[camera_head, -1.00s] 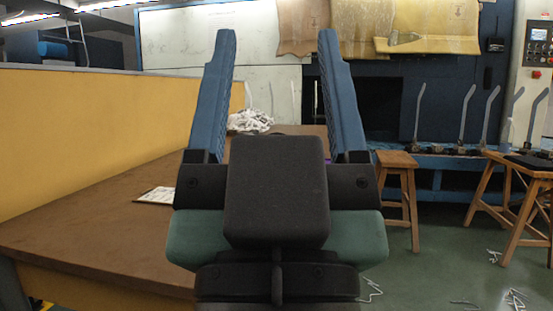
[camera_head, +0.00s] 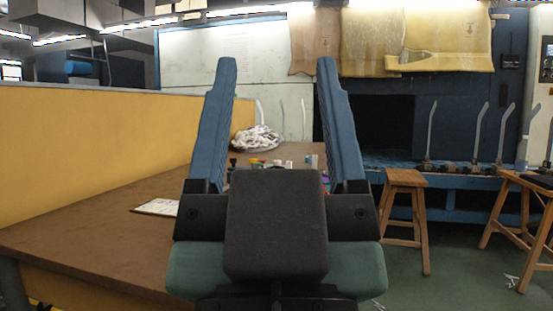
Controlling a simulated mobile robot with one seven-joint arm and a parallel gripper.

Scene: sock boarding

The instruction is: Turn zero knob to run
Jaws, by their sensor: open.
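My gripper (camera_head: 277,62) points away from me over the brown table, with its two blue fingers wide apart and nothing between them. I cannot make out a zero knob. A control panel (camera_head: 547,62) on a pale cabinet is cut off by the right edge, and its controls are too small to read. Several small coloured items (camera_head: 272,163) stand on the far part of the table, partly hidden by my gripper; I cannot tell what they are.
The brown table (camera_head: 110,215) runs along a yellow partition (camera_head: 100,135). A white heap (camera_head: 257,138) and a sheet (camera_head: 157,207) lie on it. Wooden stools (camera_head: 407,180) stand at right before a blue bench (camera_head: 450,206) with upright curved forms. Green floor shows between the stools.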

